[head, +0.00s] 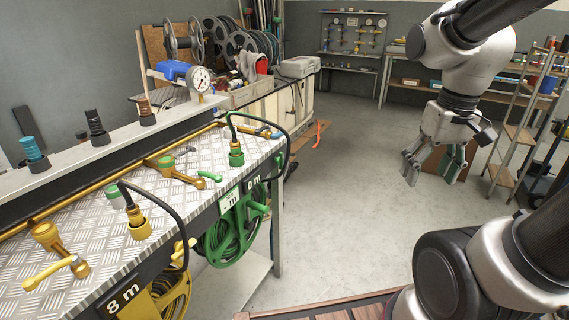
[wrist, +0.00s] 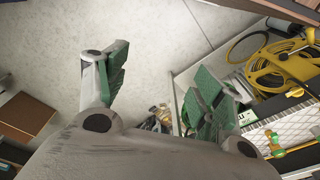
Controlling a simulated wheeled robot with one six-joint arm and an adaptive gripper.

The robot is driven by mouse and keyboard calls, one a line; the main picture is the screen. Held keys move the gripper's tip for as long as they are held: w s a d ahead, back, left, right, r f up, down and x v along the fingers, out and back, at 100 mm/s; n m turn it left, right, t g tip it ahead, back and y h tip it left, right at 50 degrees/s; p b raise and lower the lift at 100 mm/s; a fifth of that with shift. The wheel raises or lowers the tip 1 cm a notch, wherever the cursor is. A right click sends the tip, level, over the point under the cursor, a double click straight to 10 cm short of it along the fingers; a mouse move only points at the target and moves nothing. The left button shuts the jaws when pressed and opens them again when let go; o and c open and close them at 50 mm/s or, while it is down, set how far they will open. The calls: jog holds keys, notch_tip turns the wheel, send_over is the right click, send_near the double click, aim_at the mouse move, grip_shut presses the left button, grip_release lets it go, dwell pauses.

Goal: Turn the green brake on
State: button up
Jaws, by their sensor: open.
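The green hose reel (head: 225,240) hangs under the front edge of the bench in the head view, below a green-and-white label (head: 230,199). A green part (head: 258,202) sticks out at its upper right; I cannot tell whether it is the brake or how it is set. My gripper (head: 432,172) hangs open and empty over the floor, well to the right of the reel and apart from it. In the wrist view its two green-padded fingers (wrist: 160,78) are spread. The right finger covers part of the bench side there, and the green reel cannot be made out.
A yellow hose reel (head: 168,296) hangs left of the green one, under the "8 m" plate; it also shows in the wrist view (wrist: 280,72). The metal-topped bench (head: 100,218) carries brass valves and black hose loops. Floor (head: 345,205) between bench and gripper is clear.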

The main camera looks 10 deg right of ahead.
jog(key=shift+o, duration=1.2)
jog(key=w+a+f+m+g+y, duration=0.2)
jog(key=w+a+f+g, duration=0.1)
jog(key=f, duration=0.4)
jog(key=shift+w+f+y, duration=0.15)
jog(key=shift+w+y, duration=0.25)
jog(key=shift+w, duration=0.3)
jog(key=m+t+y, duration=0.5)
jog(key=t+y, duration=0.6)
jog(key=t, duration=0.2)
send_near(279, 161)
jog(key=w, duration=0.2)
jog(key=x, duration=0.7)
jog(key=shift+f, duration=0.45)
jog(key=shift+w, duration=0.1)
jog(key=c, duration=1)
